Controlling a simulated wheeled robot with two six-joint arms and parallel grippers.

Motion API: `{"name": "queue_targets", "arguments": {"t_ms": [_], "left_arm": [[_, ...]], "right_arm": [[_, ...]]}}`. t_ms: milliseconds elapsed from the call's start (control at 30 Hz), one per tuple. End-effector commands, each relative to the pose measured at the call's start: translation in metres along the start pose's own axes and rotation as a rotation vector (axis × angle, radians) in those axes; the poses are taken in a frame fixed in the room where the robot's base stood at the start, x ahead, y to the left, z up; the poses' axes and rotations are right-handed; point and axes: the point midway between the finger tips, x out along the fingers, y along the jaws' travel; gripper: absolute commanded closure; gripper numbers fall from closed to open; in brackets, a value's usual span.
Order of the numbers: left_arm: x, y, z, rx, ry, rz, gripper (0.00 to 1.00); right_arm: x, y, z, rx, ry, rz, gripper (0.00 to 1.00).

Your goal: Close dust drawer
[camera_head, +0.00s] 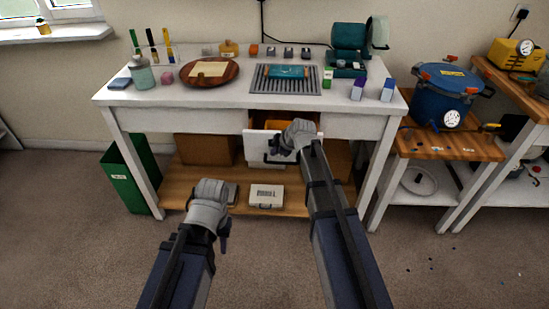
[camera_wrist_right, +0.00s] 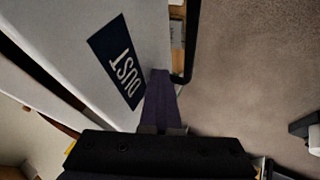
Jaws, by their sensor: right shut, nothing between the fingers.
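The dust drawer (camera_head: 256,146) is a white-fronted drawer under the middle of the white workbench. It stands pulled out, with its inside showing behind the front. In the right wrist view its front bears a dark "DUST" label (camera_wrist_right: 118,62), and a black bar handle (camera_wrist_right: 189,50) shows beside it. My right gripper (camera_head: 272,152) is at the drawer front, shut and empty. In the right wrist view its fingers (camera_wrist_right: 160,80) are close to the front, between label and handle; I cannot tell whether they touch. My left gripper (camera_head: 223,242) hangs lower left, away from the drawer; its jaw opening is unclear.
The workbench (camera_head: 220,101) carries a round wooden board, a slatted grille (camera_head: 285,79), bottles and small blocks. A case (camera_head: 266,195) and a box (camera_head: 206,149) sit on the lower shelf. A green bin (camera_head: 130,174) stands left, a blue pot (camera_head: 440,95) right.

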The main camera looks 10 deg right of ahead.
Motion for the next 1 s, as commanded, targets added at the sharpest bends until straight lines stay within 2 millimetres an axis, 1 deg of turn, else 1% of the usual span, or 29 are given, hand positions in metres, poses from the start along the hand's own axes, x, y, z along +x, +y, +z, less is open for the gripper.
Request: {"name": "queue_targets", "arguments": {"t_ms": [33,300,400,500,667,1000], "left_arm": [[0.000,0.000,0.000,0.000,0.000,0.000,0.67],[0.000,0.000,0.000,0.000,0.000,0.000,0.67],[0.000,0.000,0.000,0.000,0.000,0.000,0.67],[0.000,0.000,0.000,0.000,0.000,0.000,0.67],[0.000,0.000,0.000,0.000,0.000,0.000,0.67],[0.000,0.000,0.000,0.000,0.000,0.000,0.67]], "right_arm": [[0.008,0.015,0.000,0.001,-0.001,0.001,1.00],[0.037,0.069,-0.001,0.000,0.000,0.001,1.00],[0.046,0.086,-0.001,0.000,0.000,0.001,1.00],[0.053,0.099,0.000,0.001,0.000,0.001,1.00],[0.057,0.107,0.000,0.000,0.000,0.001,1.00],[0.057,0.107,0.000,0.000,0.000,0.001,1.00]]}}
